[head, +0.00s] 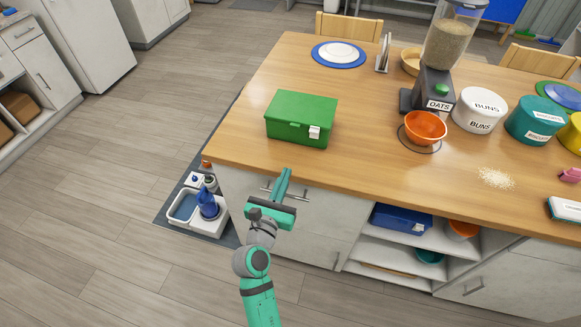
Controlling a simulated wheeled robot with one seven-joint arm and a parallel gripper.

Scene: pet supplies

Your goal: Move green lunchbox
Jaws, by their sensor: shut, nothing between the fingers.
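The green lunchbox (301,118) sits closed on the left part of the wooden table, with a white latch on its front side. My gripper (286,174) is in front of the table's near edge, below and nearer than the lunchbox in the picture. Its green fingers are together and hold nothing. It is apart from the lunchbox.
An oats dispenser (436,84) stands to the right of the lunchbox, with an orange bowl (425,127) under it. A blue plate (321,55) lies behind. White and teal canisters (533,122) stand at right. The wooden tabletop (365,125) is clear between lunchbox and bowl.

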